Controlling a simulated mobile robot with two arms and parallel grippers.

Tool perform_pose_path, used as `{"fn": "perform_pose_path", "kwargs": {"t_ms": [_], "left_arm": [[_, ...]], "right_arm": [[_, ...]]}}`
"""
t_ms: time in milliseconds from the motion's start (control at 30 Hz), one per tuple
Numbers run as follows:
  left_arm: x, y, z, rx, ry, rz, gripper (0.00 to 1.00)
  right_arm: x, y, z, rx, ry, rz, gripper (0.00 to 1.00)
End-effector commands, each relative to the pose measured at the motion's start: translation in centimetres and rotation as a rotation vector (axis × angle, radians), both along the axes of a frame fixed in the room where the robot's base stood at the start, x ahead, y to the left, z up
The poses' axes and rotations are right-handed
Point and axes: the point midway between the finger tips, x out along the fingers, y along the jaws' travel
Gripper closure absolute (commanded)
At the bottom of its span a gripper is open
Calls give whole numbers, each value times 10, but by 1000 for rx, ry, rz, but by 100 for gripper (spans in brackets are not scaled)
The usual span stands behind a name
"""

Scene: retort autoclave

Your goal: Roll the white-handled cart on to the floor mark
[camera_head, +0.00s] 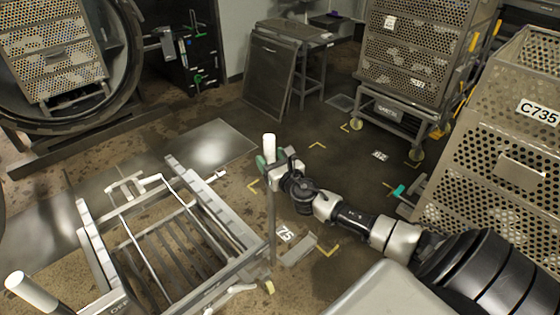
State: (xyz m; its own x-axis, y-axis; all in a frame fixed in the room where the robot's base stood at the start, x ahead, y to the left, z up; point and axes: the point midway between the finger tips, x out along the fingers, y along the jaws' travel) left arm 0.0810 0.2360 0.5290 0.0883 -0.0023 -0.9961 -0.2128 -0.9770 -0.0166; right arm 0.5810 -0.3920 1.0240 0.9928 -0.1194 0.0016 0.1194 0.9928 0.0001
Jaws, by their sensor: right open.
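The white-handled cart (208,205) stands at the lower left, a low metal frame with pale side rails and slats between them. One white handle (269,147) tops an upright post at its right side; the other white handle (32,291) is at the bottom left. My right gripper (274,164) is open at the right handle's lower end. I cannot tell whether the post lies fully between its fingers. Yellow corner brackets (328,250) mark the floor right of the cart, with a white label (284,234) near the cart. My left gripper is out of view.
A perforated crate stack on a wheeled cart (389,114) stands at the back right. Another perforated crate (505,140), labelled C735, is at the right edge. The round autoclave opening (127,60) is at the upper left. A metal table (300,32) stands behind; floor between is clear.

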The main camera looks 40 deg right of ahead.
Motion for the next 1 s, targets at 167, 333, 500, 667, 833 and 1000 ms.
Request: {"fn": "perform_pose_path", "kwargs": {"t_ms": [167, 333, 500, 667, 833, 1000], "left_arm": [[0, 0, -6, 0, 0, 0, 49], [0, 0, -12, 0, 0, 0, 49], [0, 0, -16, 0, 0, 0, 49], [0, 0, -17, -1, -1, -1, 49], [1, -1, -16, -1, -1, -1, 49], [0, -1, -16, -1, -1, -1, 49]], "right_arm": [[-35, 5, -3, -3, 3, 4, 40], [-67, 9, -2, -2, 2, 4, 40], [-87, 12, 0, 0, -1, 3, 40], [-95, 13, 1, -1, -3, 2, 40], [-96, 13, 2, -1, -4, 2, 40], [-96, 14, 1, 0, -2, 4, 40]]}}
